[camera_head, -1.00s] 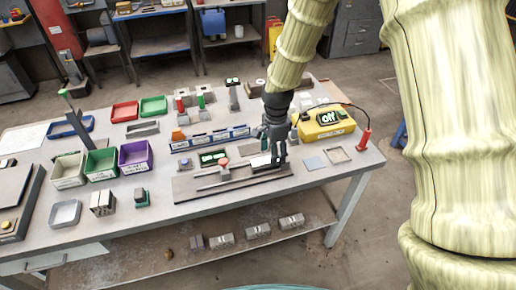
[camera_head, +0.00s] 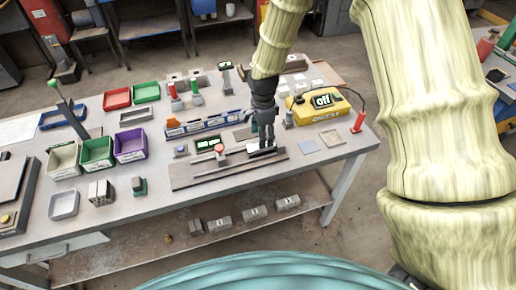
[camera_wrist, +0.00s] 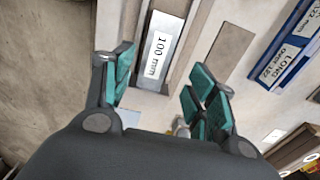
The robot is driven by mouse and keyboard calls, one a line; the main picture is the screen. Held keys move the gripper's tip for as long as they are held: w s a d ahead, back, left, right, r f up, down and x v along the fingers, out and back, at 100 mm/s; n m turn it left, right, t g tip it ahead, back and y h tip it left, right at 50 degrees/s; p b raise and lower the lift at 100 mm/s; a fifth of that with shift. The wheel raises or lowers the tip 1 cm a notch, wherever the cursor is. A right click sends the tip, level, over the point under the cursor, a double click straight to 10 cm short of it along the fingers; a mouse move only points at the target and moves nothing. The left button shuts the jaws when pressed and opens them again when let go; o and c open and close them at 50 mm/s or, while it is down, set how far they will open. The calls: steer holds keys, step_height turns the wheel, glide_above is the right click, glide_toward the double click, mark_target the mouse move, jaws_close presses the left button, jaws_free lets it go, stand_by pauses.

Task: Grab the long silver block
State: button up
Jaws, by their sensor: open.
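A long silver-grey block with a white "100 mm" label (camera_wrist: 160,52) lies on a dark base plate. In the head view its pale label (camera_head: 262,148) shows beside my gripper tips. My gripper (camera_wrist: 165,82) is open, with one teal-padded finger on each side of the block's line in the wrist view. The block runs up the picture between the fingers, and I see no contact. In the head view my gripper (camera_head: 267,146) points down over the right part of the dark plate (camera_head: 205,180).
A yellow box marked "off" (camera_head: 320,106) stands to the right with a cable. A long blue labelled rack (camera_head: 205,124) lies behind the plate. A red button (camera_head: 218,148) is left of my gripper. Bins, including a purple one (camera_head: 130,146), stand further left.

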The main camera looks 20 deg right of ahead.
steer(key=shift+s+a+f+p, duration=0.15)
steer(key=shift+f+p, duration=0.2)
steer(key=shift+f, duration=0.1)
steer(key=shift+s+a+f+p, duration=0.1)
steer(key=shift+a+f+p, duration=0.05)
steer(key=shift+f+p, duration=0.3)
steer(key=shift+s+a+f+p, duration=0.15)
steer(key=shift+f+p, duration=0.1)
steer(key=shift+f, duration=0.25)
steer(key=shift+w+f+p, duration=0.1)
steer(key=shift+f+p, duration=0.2)
steer(key=shift+f, duration=0.85)
jaws_close()
